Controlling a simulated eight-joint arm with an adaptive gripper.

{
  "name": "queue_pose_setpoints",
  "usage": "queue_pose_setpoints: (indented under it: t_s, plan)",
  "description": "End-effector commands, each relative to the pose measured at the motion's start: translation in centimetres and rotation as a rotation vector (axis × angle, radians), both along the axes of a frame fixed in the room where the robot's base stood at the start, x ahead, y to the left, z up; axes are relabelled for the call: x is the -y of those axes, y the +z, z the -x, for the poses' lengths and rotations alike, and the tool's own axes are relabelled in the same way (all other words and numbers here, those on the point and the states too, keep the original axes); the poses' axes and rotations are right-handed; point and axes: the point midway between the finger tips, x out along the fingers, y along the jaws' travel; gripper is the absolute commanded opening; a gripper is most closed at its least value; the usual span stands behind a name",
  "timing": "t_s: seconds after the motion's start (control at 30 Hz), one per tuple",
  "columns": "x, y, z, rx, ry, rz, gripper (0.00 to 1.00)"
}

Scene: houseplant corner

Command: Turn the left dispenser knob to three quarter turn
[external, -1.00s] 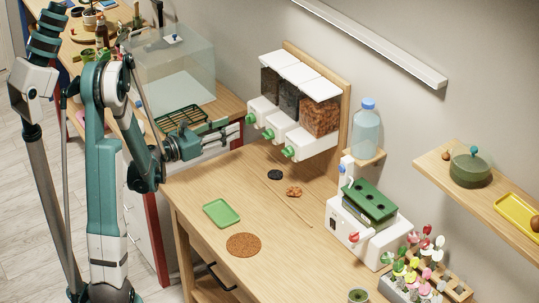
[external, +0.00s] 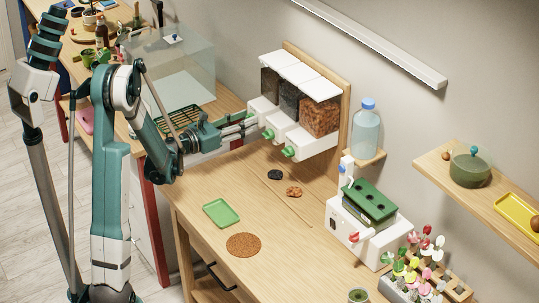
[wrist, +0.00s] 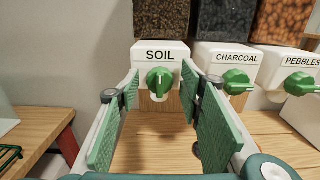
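The left dispenser, labelled SOIL (wrist: 160,53), has a green knob (wrist: 160,84) in the wrist view. The knob's grip ridge stands roughly upright, with a pale mark on it. My gripper (external: 249,122) reaches the left dispenser in the external view, where it hides that knob. In the wrist view its two green-padded fingers are spread wide, one on each side of the knob, with visible gaps. Nothing is held.
The CHARCOAL knob (wrist: 237,81) and PEBBLES knob (wrist: 300,83) sit close to the right of my fingers. Below, the wooden table holds a green tray (external: 221,213), a cork mat (external: 243,245), a black dish (external: 275,175) and a brown heap (external: 294,191).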

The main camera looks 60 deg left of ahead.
Motion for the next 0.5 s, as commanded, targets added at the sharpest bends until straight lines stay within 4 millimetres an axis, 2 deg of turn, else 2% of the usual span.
queue_pose_setpoints:
  t_s: [0.13,0.33,0.5]
  plan:
    - [0.00,0.01,0.02,0.000,0.000,0.000,0.36]
    - [0.00,0.01,0.04,0.000,0.000,0.000,0.11]
    - [0.01,0.00,0.05,0.000,0.000,-0.002,0.11]
